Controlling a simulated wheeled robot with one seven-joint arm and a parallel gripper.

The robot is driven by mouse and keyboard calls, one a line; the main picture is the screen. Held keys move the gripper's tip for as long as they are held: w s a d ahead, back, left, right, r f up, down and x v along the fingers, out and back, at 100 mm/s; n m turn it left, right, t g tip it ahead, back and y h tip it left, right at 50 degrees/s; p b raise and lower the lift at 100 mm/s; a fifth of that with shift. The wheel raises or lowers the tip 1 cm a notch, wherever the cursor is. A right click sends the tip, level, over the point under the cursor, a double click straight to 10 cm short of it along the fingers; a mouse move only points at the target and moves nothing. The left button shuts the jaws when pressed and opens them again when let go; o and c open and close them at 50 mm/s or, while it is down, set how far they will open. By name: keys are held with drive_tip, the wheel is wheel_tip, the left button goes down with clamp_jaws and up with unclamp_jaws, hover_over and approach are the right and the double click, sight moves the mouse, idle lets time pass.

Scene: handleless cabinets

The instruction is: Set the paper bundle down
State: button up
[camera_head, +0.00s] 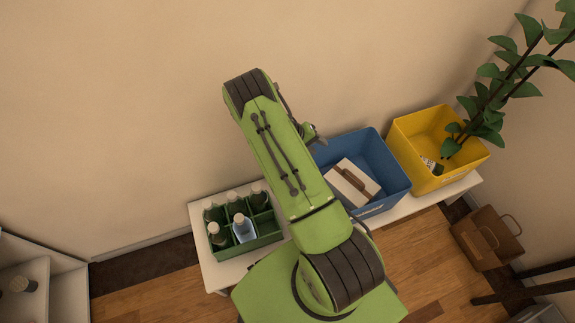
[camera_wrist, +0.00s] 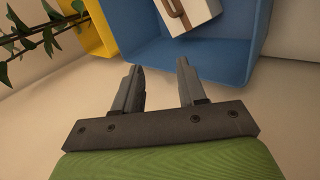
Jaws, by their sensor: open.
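The paper bundle (camera_head: 346,187) is a white block with a brown band. It lies tilted inside the blue bin (camera_head: 398,183). In the wrist view the bundle (camera_wrist: 199,10) shows at the top edge, partly cut off, within the blue bin (camera_wrist: 215,57). My gripper (camera_wrist: 158,66) is open, with its two fingers apart and nothing between them. It is clear of the bundle, by the near rim of the bin. In the head view my arm hides most of the gripper and the bin's left side.
A yellow bin (camera_head: 435,178) with a small item inside stands right of the blue bin. A green bottle crate (camera_head: 262,238) stands left on the white bench (camera_head: 225,270). A leafy plant (camera_head: 497,88) overhangs the yellow bin. A brown bag (camera_head: 487,238) stands on the floor.

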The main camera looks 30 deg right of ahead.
drive_tip(key=s+a+r+t+y, duration=0.1)
drive_tip(key=a+r+t+y, duration=0.1)
drive_tip(key=a+r, duration=0.5)
drive_tip(key=s+a+r+t+y, duration=0.1)
drive_tip(key=a+r, duration=0.2)
drive_tip(key=r, duration=0.8)
drive_tip(key=s+a+r+t+y, duration=0.1)
drive_tip(key=a+r+t+y, duration=0.1)
drive_tip(key=a+r, duration=0.5)
drive_tip(key=s+a+r+n+t+y, duration=0.1)
drive_tip(key=s+a+r, duration=0.3)
drive_tip(key=s, duration=0.4)
drive_tip(key=s+a+r+n+t+y, duration=0.2)
drive_tip(key=s+a+r, duration=0.2)
drive_tip(key=s, duration=0.5)
wheel_tip(320, 180, up, 2)
drive_tip(key=shift+r, duration=0.25)
wheel_tip(320, 180, up, 16)
drive_tip(key=p, duration=1.5)
drive_tip(key=shift+p, duration=0.3)
drive_tip(key=shift+f, duration=0.1)
